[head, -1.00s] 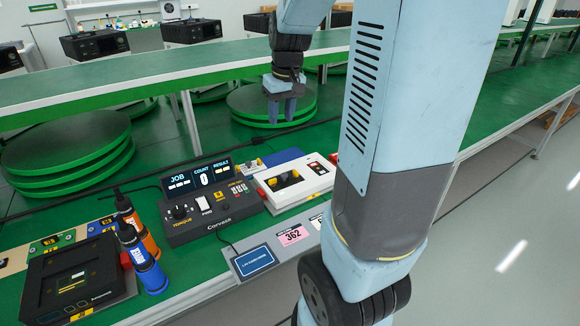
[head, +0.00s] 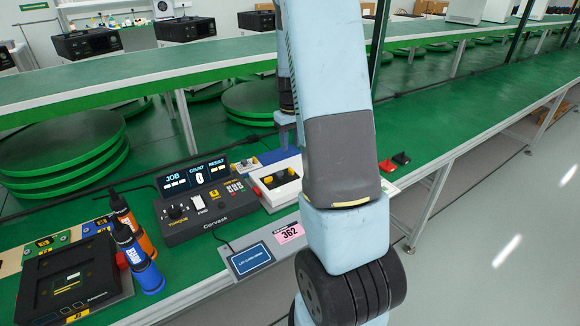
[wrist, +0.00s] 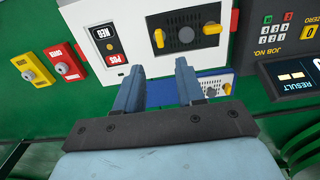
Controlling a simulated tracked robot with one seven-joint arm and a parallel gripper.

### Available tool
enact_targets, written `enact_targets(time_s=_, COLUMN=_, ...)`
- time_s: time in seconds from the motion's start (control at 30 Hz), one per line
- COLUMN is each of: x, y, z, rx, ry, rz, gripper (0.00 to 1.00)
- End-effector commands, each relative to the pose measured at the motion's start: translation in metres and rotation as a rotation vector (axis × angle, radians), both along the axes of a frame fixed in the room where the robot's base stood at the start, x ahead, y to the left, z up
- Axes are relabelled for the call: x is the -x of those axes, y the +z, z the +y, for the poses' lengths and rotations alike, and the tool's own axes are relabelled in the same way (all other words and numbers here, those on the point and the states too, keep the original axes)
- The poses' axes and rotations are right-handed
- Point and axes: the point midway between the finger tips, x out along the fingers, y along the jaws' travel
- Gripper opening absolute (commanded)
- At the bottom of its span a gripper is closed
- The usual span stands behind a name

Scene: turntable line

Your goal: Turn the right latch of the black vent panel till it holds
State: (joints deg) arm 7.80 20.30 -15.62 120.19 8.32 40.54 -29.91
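The black vent panel (wrist: 185,38) is set in a white unit (wrist: 128,42), with a round grille in its middle and a yellow latch on each side. In the wrist view, one latch (wrist: 159,38) points up and down; the other (wrist: 211,29) lies nearly crosswise. Console lettering is upside down there, so the head view's right latch (head: 292,172) is the upright one. The unit (head: 283,193) is partly behind my arm in the head view. My gripper (wrist: 160,78) is open and empty, its fingers apart from the latches.
A torque console (head: 205,205) stands left of the unit, close by. A blue-based plate (wrist: 160,92) with a yellow knob lies beside the unit, partly behind my fingers. Yellow (wrist: 38,68) and red (wrist: 66,62) knob plates lie on the other side. Green belt is free further right.

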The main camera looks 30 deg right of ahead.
Motion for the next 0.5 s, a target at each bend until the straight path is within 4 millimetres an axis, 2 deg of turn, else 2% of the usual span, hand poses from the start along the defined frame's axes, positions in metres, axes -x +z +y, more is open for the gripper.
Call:
enact_targets(time_s=0.3, x=0.001, y=-0.058, z=0.000, rx=-0.001, ry=0.000, rz=0.004, gripper=0.38)
enact_targets(time_s=0.5, x=0.000, y=-0.085, z=0.000, rx=0.000, ry=-0.001, rz=0.002, gripper=0.38)
